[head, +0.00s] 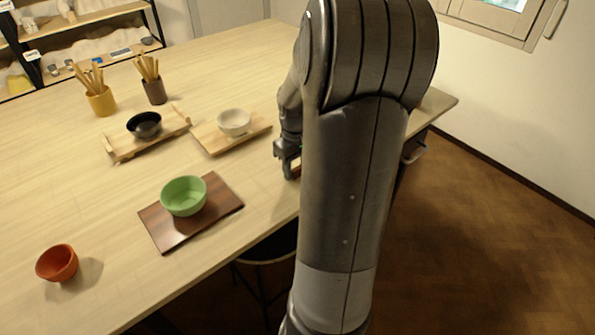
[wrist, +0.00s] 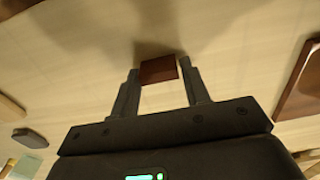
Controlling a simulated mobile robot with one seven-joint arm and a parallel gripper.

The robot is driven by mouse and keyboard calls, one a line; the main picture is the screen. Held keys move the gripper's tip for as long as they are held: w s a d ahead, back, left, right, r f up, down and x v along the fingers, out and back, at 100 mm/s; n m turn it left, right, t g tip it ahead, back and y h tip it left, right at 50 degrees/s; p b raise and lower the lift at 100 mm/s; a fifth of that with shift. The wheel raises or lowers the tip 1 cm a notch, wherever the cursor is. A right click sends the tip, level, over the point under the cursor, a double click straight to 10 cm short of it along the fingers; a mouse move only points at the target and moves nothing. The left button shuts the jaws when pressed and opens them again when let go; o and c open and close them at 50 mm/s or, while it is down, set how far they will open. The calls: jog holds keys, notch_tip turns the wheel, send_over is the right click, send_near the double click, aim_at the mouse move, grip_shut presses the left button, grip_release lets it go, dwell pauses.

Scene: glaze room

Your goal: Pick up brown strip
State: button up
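The brown strip (wrist: 158,70) shows in the wrist view as a short reddish-brown block between the tips of my gripper (wrist: 159,78). Its two sides meet both fingers with no clear gap, so my gripper looks shut on it. In the head view my gripper (head: 289,170) is low by the table's right edge, right of the white bowl's board. A small bit of the brown strip (head: 297,168) shows beside the fingers; my arm hides the rest. I cannot tell whether the strip touches the table.
A green bowl (head: 184,196) stands on a dark brown board (head: 165,236). A white bowl (head: 234,122) on a light board (head: 212,147) and a black bowl (head: 145,124) on a tray (head: 120,154) are farther back. An orange bowl (head: 57,263) stands front left.

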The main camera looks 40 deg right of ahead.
jog(key=c, duration=0.6)
